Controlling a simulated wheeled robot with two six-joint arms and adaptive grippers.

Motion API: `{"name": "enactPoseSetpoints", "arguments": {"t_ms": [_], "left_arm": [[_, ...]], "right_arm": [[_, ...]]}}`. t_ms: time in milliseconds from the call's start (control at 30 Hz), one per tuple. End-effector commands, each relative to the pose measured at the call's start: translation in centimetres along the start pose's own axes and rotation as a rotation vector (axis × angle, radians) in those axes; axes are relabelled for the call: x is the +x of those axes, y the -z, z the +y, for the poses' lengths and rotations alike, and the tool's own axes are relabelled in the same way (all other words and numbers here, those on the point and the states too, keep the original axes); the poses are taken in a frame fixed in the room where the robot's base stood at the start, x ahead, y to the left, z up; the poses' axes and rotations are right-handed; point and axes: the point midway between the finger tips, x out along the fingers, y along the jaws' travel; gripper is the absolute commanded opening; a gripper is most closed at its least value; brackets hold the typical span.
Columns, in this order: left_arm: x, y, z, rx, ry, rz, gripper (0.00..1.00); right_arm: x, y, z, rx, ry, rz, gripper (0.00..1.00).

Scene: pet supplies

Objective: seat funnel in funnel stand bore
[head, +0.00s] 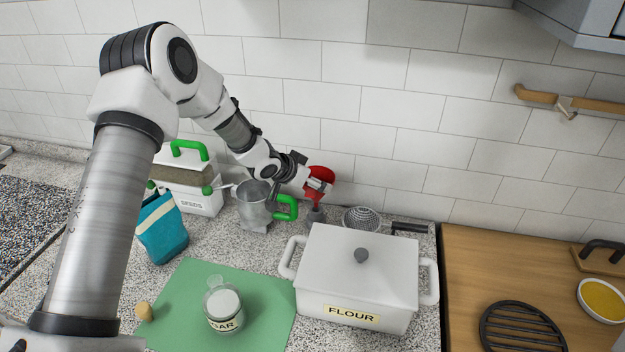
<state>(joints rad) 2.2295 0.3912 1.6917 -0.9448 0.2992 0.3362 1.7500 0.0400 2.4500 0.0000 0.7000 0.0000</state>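A red funnel (322,172) is at the end of my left arm, near the back wall, with its wide end up. My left gripper (317,185) is at the funnel's side and appears shut on it; its fingers partly cover the red body. A small dark grey piece that looks like the funnel stand (316,215) stands on the counter directly below the funnel. The funnel's lower end is close above or at the stand's top; I cannot tell whether it is inside the bore. My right gripper is not in view.
A white FLOUR pot (358,275) stands just in front of the stand. A metal jug with a green handle (255,207) is on its left, a mesh strainer (361,218) on its right. A SUGAR jar (224,310) stands on a green mat (180,285). The tiled wall is close behind.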

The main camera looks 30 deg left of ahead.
Motion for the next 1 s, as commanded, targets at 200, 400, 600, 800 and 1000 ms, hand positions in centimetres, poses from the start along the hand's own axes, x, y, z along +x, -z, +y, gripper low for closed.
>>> {"name": "enactPoseSetpoints", "arguments": {"t_ms": [200,400,600,800,1000], "left_arm": [[0.0,0.0,0.0,0.0,0.0,0.0,0.63],[0.3,-0.3,0.0,0.0,0.0,0.0,0.63],[0.7,-0.7,0.0,0.0,0.0,0.0,0.63],[1.0,-1.1,0.0,-0.001,0.0,0.0,0.63],[1.3,-1.4,0.0,-0.001,0.0,0.0,0.63]], "right_arm": [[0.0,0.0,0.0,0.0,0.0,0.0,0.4],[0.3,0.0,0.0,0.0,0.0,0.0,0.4],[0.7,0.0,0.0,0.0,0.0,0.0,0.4],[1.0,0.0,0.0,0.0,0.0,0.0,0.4],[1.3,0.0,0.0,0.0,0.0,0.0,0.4]]}}
